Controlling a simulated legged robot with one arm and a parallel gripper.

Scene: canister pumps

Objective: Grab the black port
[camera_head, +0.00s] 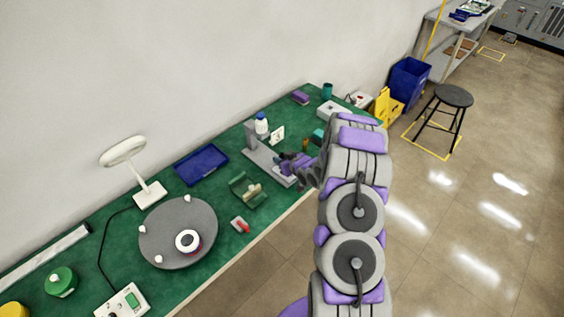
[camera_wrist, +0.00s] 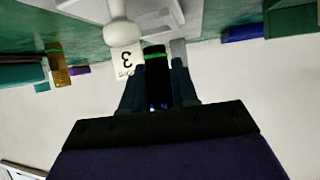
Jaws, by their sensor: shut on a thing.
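My gripper (camera_head: 291,164) reaches over the green table beside the grey stand (camera_head: 262,160). In the wrist view my gripper (camera_wrist: 157,78) has its two dark fingers on either side of the black port (camera_wrist: 155,62), a dark block with a green band. The gripper is shut on it. The port's lower part is hidden between the fingers. In the head view the port is too small and dark to tell from the gripper. I cannot tell whether the port still touches the stand.
A white bottle (camera_head: 262,123) with a blue cap and a white number card (camera_head: 277,135) stand close behind the gripper. A green holder (camera_head: 247,190), a blue tray (camera_head: 201,164) and a round grey turntable (camera_head: 178,231) are to the left. The wall runs along the table's back.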

